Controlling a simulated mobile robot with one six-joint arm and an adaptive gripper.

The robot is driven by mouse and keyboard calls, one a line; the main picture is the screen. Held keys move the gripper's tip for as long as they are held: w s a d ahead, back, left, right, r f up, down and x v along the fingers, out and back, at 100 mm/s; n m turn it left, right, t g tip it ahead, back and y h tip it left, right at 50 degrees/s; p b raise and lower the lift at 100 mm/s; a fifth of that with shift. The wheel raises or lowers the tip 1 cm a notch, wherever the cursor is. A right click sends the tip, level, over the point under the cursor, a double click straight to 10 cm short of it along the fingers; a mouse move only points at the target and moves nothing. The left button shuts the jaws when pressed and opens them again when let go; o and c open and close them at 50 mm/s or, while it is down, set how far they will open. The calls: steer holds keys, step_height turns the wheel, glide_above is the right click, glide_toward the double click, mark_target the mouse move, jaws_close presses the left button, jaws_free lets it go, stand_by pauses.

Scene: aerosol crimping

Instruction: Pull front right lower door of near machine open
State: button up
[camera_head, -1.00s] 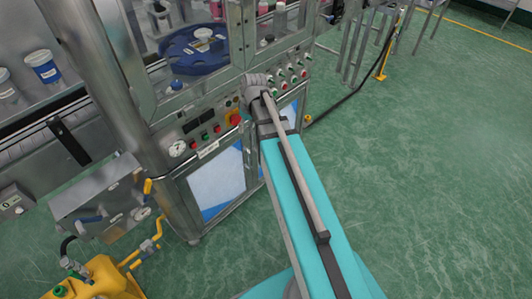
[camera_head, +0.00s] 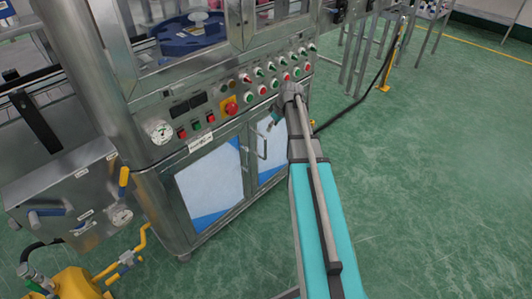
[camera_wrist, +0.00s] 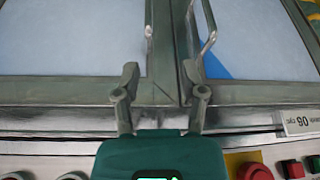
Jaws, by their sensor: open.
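The near machine's front right lower door (camera_head: 271,160) is a pale panel in a steel frame, and it looks shut. In the wrist view, which sees the machine upside down, this door (camera_wrist: 70,40) is on the left. Its bar handle (camera_wrist: 149,22) stands near the seam between the doors. The handle (camera_head: 264,140) also shows in the head view. My gripper (camera_wrist: 158,82) is open and empty, with its fingertips short of the handle. In the head view my gripper (camera_head: 271,122) is just above the door, partly hidden by my arm.
The left lower door (camera_head: 210,180) is shut, with its own handle (camera_wrist: 207,28) close beside the other. Above the doors is a control panel with several buttons and a red emergency stop (camera_head: 231,108). Green floor (camera_head: 430,190) at right is clear.

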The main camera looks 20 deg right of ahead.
steer(key=shift+w+d+f+b, duration=0.35)
steer(key=shift+d+f+b, duration=0.1)
steer(key=shift+d+f, duration=0.4)
steer(key=b, duration=1.3)
glide_above(265, 157)
steer(key=f, duration=1.2)
steer(key=shift+w+d+f, duration=0.2)
steer(key=shift+w+f, duration=0.1)
steer(key=shift+w, duration=0.1)
jaws_close()
steer(key=shift+w+d, duration=0.1)
steer(key=shift+d, duration=0.05)
